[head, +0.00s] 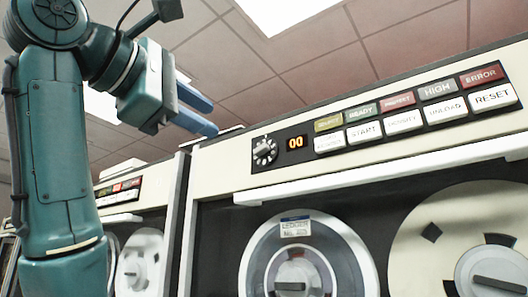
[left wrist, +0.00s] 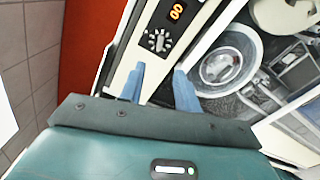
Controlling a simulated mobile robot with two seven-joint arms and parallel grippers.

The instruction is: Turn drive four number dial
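The number dial (head: 264,150) is a small grey knob with pale marks around it, on the dark control strip of the large tape drive. An orange display (head: 295,143) reading 00 is just right of it. My left gripper (head: 213,117) is up and left of the dial, apart from it, with two blue fingers spread. In the left wrist view the dial (left wrist: 158,41) lies just beyond the gap between the open fingers (left wrist: 160,76), and nothing is between them. The display also shows there (left wrist: 176,12). My right gripper is not in view.
Right of the display are rows of buttons, with START (head: 364,132) and RESET (head: 493,97) among them. A white ledge (head: 380,171) juts out below the panel, above a tape reel (head: 308,265). Another drive (head: 120,190) stands at left, partly behind my arm.

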